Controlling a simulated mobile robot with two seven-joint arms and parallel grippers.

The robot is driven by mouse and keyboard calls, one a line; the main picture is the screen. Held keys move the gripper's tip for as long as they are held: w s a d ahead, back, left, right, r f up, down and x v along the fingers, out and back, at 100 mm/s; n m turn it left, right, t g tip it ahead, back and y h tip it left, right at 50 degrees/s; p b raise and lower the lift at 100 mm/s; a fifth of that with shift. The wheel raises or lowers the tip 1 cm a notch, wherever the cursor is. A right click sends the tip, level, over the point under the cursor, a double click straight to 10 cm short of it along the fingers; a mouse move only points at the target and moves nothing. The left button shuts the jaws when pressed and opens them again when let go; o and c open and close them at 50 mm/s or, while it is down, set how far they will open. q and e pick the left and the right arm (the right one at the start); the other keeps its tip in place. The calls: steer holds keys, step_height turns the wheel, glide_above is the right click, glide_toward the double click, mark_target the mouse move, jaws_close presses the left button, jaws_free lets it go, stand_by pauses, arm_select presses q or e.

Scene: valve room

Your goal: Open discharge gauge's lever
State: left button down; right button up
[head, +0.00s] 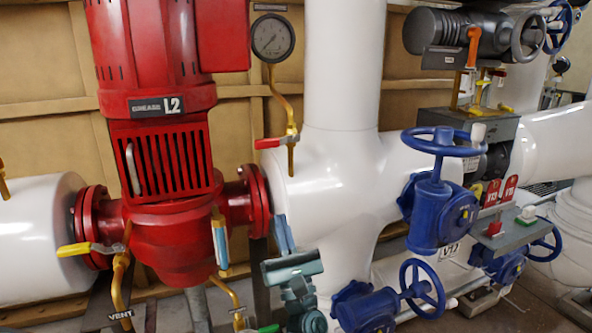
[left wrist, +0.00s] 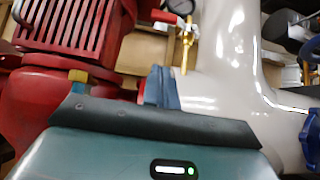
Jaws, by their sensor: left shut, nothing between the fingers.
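The round gauge (head: 272,38) hangs at top centre in the head view, with a plate above it. A bent brass tube (head: 283,98) runs down from it to a small valve with a red lever (head: 268,143). The lever points left, across the upright brass stem, close to the white pipe. In the left wrist view the red lever (left wrist: 164,16) and brass valve (left wrist: 187,36) are at the top, with the gauge cut off by the edge. My left gripper (head: 282,228) is below the lever, apart from it, fingers pointing up, shut and empty. My right gripper is out of view.
A red pump (head: 160,200) stands left of my gripper, its flange (head: 258,190) close by. The white pipe (head: 335,150) is just behind and right. Blue handwheel valves (head: 440,205) stand further right. A yellow-handled valve (head: 75,249) is at lower left.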

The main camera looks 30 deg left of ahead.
arm_select(q)
steer(key=shift+s+r, duration=0.1)
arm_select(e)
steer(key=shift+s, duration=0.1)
arm_select(q)
steer(key=p, duration=0.4)
glide_toward(278, 141)
steer(key=shift+w+a+r, duration=1)
steer(key=shift+a+r, duration=0.3)
steer(key=shift+a, duration=1.65)
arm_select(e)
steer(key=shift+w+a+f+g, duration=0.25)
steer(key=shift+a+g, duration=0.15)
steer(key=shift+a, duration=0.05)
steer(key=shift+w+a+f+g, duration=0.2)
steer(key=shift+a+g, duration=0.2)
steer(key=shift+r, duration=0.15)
